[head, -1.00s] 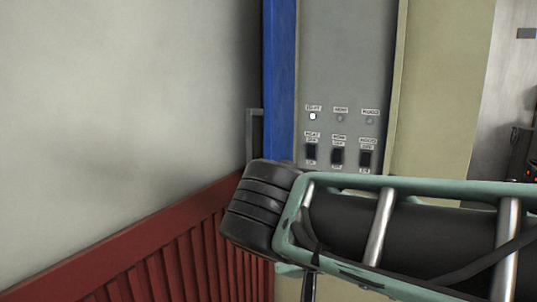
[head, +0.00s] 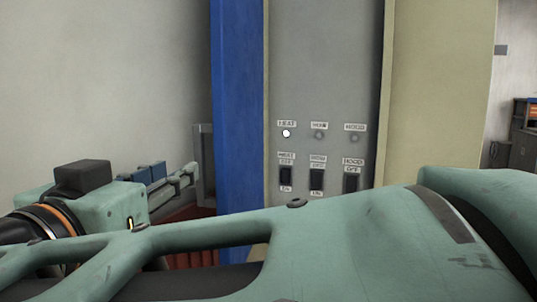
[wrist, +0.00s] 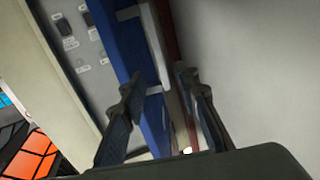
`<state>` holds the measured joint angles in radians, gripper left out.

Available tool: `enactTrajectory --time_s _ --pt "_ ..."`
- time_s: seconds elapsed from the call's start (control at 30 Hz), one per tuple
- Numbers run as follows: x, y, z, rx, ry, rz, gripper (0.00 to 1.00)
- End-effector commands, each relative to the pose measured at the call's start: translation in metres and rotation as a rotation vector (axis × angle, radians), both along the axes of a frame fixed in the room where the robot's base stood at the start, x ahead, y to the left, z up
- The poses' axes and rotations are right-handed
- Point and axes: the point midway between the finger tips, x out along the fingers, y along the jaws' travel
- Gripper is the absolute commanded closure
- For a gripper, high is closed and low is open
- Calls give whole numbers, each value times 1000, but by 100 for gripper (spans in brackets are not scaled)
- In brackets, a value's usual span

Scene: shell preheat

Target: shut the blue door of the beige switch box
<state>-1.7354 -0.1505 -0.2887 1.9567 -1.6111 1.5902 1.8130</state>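The beige switch box (head: 440,100) stands open in the head view, with its grey switch panel (head: 325,60) showing. Its blue door (head: 237,100) hangs at the left edge, swung out and seen nearly edge-on; it also shows in the wrist view (wrist: 128,42). A grey handle (head: 205,150) sits on the door's left side, and appears as a pale bar in the wrist view (wrist: 154,50). My gripper (head: 190,172) is left of the door. In the wrist view my gripper (wrist: 159,82) is open, its fingers apart, with the handle seen between them. Contact cannot be told.
The panel has three black switches (head: 316,179) and a lit white HEAT lamp (head: 286,133). A pale wall (head: 100,80) is at left, with red slatted panelling (head: 195,259) low down. My arm crosses the lower head view.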

Motion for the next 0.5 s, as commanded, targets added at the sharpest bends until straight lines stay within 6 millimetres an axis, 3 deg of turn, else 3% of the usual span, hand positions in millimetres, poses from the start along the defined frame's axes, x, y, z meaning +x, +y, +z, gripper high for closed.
enactTrajectory --time_s 0.17,0.5 --pt "15 -2 1 0 0 -1 71" --pt "70 -9 2 -2 0 -2 71"
